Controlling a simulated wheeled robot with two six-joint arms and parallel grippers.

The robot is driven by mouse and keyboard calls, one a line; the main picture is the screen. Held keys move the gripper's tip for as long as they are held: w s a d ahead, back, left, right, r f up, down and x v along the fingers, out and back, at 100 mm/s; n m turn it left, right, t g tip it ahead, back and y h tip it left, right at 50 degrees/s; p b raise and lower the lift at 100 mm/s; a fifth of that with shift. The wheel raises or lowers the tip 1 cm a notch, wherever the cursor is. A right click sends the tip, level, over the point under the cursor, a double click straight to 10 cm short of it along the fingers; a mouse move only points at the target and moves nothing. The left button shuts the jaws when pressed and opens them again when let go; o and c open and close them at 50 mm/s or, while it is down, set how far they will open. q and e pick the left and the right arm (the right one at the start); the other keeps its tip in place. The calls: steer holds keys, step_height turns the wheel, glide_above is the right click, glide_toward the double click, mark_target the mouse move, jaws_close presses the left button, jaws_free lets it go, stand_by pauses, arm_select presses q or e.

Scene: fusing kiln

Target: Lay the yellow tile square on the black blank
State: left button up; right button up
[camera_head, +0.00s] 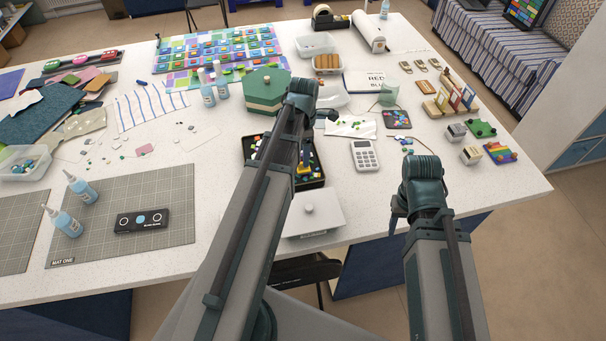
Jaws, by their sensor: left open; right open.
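A black tray (319,177) of small coloured tile pieces stands right of the middle, partly hidden behind my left arm. A small yellow piece (303,169) shows in it, just below my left gripper (305,157); it may be the yellow tile, but I cannot tell whether the fingers touch it. My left gripper is open over the tray. A flat black rectangular piece (141,230) with light rings and a blue disc lies on the grey gridded mat (97,246); it may be the black blank. My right gripper (396,217) is open, near the table's front edge, its fingers mostly hidden.
Glue bottles (82,190) stand by the black piece. A white lidded box (312,214) is in front of the tray, a green hexagonal box (265,92) behind it, and a calculator (364,155) to its right. The mat's right part is clear.

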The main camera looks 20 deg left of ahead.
mark_target(303, 168)
arm_select(q)
steer(key=shift+s+f+b, duration=0.15)
steer(key=shift+f+b, duration=2.45)
steer(key=shift+f, duration=0.15)
steer(key=shift+r, duration=0.1)
jaws_close()
